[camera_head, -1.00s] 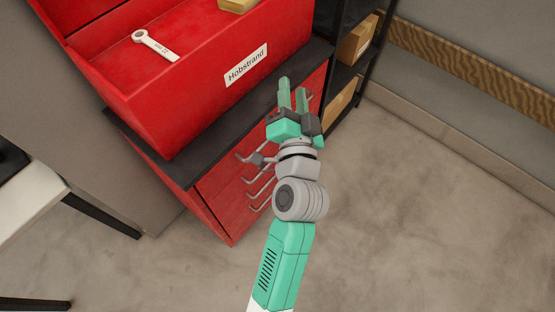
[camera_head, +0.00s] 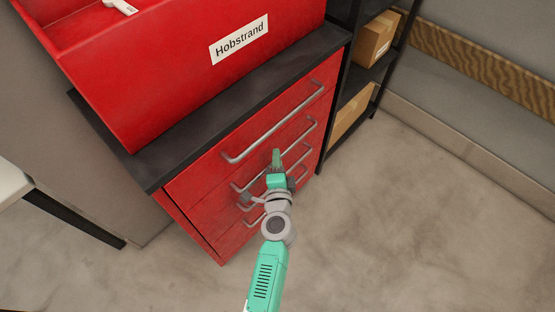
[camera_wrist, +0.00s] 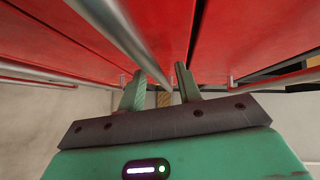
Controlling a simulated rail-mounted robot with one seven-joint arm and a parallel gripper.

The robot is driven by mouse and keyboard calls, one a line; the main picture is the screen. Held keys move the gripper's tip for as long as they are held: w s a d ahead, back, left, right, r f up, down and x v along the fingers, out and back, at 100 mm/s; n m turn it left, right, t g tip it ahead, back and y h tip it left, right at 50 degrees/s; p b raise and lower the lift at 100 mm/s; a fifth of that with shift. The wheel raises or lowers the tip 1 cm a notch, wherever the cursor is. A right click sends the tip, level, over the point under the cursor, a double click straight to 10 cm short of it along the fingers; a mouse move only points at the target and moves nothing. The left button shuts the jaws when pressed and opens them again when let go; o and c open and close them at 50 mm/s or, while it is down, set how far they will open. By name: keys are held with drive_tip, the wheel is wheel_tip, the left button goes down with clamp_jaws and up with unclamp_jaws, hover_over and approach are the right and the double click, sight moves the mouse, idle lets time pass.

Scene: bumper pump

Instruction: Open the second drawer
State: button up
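The red cabinet has several closed drawers with long silver bar handles. The second drawer (camera_head: 296,127) from the top is flush with the front. Its handle (camera_head: 304,134) runs diagonally, partly hidden behind my gripper (camera_head: 276,157). My gripper is in front of the cabinet, with its fingertips by the second handle. In the wrist view my gripper (camera_wrist: 160,82) has its green fingers apart, pointing at the red front. A silver bar (camera_wrist: 125,38) runs down from the top left into the space between them. I cannot tell whether either finger touches it.
The top drawer's handle (camera_head: 272,124) lies just above my gripper, and more handles lie below. A dark countertop (camera_head: 300,58) carries a red bin labelled Hobstrand (camera_head: 180,75). A black shelf with cardboard boxes (camera_head: 375,38) stands at the right. The floor (camera_head: 400,210) there is clear.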

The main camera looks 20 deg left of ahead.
drive_tip(key=shift+x, duration=0.8)
clamp_jaws()
drive_tip(key=shift+d, duration=0.15)
